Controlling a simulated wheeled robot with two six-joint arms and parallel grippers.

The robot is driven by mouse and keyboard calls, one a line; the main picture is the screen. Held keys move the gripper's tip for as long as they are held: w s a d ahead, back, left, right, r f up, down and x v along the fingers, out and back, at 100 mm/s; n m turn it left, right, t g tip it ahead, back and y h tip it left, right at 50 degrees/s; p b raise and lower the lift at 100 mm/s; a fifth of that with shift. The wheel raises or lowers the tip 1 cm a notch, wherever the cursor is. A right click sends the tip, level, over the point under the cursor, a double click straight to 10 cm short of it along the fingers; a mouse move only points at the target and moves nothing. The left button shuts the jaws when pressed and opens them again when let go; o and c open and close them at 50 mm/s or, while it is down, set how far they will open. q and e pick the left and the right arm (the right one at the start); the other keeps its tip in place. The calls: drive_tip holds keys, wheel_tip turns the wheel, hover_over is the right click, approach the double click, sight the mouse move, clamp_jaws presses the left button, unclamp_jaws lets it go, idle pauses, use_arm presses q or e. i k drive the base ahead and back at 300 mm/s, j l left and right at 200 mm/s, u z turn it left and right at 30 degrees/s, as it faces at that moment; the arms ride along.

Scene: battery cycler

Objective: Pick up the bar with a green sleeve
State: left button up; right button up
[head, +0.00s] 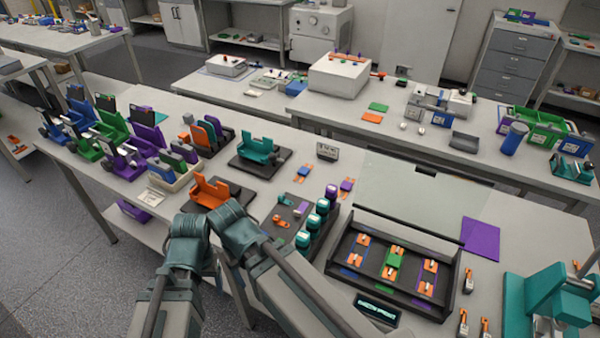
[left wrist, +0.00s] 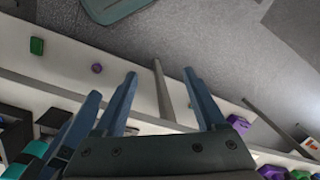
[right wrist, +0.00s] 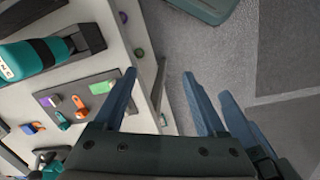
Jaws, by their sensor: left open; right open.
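A bar with a green sleeve (head: 394,262) lies in the middle of the open black tray (head: 449,301) in the head view, with orange ends showing. Bars with orange parts lie on either side of it (head: 357,248) (head: 428,278). My left gripper (left wrist: 160,76) is open and empty in the left wrist view. My right gripper (right wrist: 160,76) is open and empty in the right wrist view. Both are near the table's front edge, left of the tray and well apart from the green-sleeved bar. Neither wrist view shows that bar clearly.
The tray's clear lid (head: 425,195) stands raised behind. Coloured fixtures crowd the table's left.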

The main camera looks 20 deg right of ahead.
sight(394, 260)
drive_tip(key=k+j+z, duration=0.1)
drive_tip(key=z, duration=1.55)
drive_tip(key=l+z, duration=0.1)
drive_tip(key=z, duration=1.4)
drive_tip(key=k+j+z, duration=0.1)
drive_tip(key=j, duration=0.2)
drive_tip(key=k+j+z, duration=0.15)
drive_tip(key=j, duration=0.15)
drive_tip(key=k+j, duration=0.15)
drive_tip(key=j, duration=0.15)
drive_tip(key=k+j, duration=0.15)
drive_tip(key=j, duration=0.2)
drive_tip(key=k+j, duration=0.1)
drive_tip(key=j, duration=0.2)
